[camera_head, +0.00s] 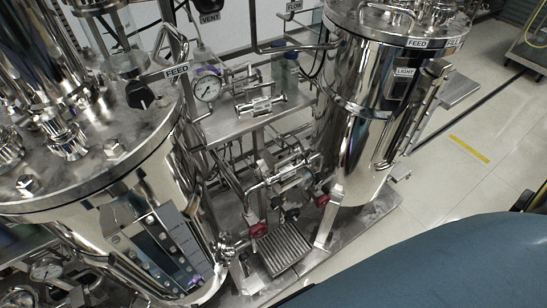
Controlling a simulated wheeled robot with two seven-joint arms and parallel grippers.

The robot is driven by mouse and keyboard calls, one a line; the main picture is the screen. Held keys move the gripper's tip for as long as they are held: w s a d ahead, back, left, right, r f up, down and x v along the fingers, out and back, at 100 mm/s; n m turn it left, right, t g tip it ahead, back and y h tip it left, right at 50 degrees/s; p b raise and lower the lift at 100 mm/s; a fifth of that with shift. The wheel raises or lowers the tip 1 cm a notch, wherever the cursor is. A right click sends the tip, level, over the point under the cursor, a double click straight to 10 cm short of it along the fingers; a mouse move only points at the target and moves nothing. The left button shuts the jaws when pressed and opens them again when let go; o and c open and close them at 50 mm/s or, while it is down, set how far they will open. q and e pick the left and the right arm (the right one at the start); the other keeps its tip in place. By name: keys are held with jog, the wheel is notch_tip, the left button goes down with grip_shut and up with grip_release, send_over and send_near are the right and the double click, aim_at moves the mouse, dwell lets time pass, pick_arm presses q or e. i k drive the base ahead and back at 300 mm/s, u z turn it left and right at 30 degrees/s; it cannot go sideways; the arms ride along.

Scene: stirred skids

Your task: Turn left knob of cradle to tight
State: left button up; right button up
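No part is plainly a cradle, and I cannot tell which knob is its left one. Two red knobs sit low between the two steel tanks. The left red knob (258,230) is beside a small grated plate; the right red knob (321,200) is near the right tank's foot. Horizontal steel fittings (260,104) lie on a metal shelf (225,125) above them. More steel fittings (288,172) sit just above the red knobs. How tight any knob is cannot be seen. Neither gripper shows in the head view.
A large steel tank (140,190) fills the left, with a black knob (139,95) on top. A second tank (350,110) stands at centre right. A gauge (207,87) is between them. A large blue surface fills the lower right.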

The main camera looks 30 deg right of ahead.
aim_at(276, 203)
jog(key=z, duration=1)
jog(key=k, duration=0.5)
jog(key=z, duration=1.95)
jog(key=i, duration=1.7)
jog(key=u, duration=3.6)
jog(key=i, duration=0.1)
jog(key=u, duration=0.1)
